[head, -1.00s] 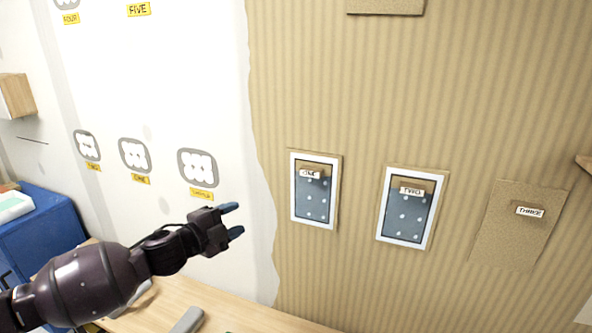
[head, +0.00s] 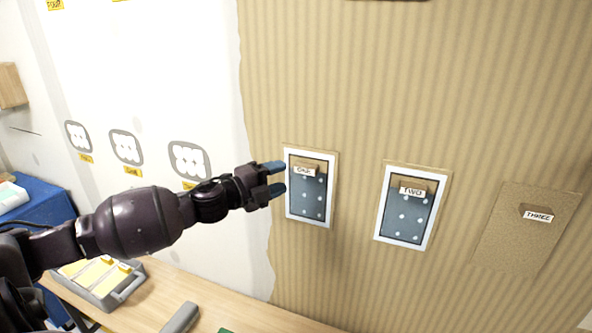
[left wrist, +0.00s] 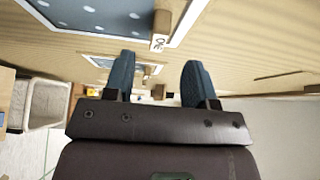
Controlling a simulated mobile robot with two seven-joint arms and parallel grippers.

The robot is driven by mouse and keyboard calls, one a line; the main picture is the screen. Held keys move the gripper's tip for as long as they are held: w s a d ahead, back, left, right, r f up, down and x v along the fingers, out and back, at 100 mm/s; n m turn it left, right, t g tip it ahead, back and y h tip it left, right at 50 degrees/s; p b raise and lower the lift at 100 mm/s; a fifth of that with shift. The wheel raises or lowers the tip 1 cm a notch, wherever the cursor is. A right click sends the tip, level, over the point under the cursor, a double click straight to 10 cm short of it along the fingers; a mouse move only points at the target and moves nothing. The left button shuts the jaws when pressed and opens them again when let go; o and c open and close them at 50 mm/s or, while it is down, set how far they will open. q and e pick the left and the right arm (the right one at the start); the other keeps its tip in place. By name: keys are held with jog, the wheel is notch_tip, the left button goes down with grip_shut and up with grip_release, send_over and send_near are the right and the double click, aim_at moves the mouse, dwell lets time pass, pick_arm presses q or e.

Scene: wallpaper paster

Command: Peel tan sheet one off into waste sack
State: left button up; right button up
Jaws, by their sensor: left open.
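Sheet one is on the tan striped wall as a blue-grey dotted panel (head: 308,208) with a white border and a thin tan edge. Its small brown tab (head: 305,163) bears the label ONE and sticks out near the panel's top. My left gripper (head: 275,178) is open and empty, at the panel's left edge in the head view. In the left wrist view the ONE tab (left wrist: 163,24) stands beyond the two blue fingertips (left wrist: 160,68), roughly in line with the gap, not between them. I cannot pick out the waste sack for certain. My right gripper is not in view.
Panel TWO (head: 408,212) and a plain tan sheet THREE (head: 523,232) are to the right. A wooden bench (head: 225,315) runs below, with a grey tray (head: 120,290) on it. A pale open container (left wrist: 45,102) shows at left in the wrist view.

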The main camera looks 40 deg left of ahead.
aim_at(299, 170)
pick_arm(q)
jog(key=x, duration=0.4)
jog(key=shift+p, duration=0.3)
jog(key=shift+x, duration=0.95)
jog(key=shift+c, duration=0.9)
grip_shut()
jog(key=shift+s+d+p, duration=0.15)
jog(key=shift+s+p, duration=0.15)
jog(key=shift+s, duration=0.3)
jog(key=shift+s, duration=0.3)
jog(key=shift+s+d+p, duration=0.2)
jog(key=shift+s+p, duration=0.1)
jog(key=shift+s, duration=0.45)
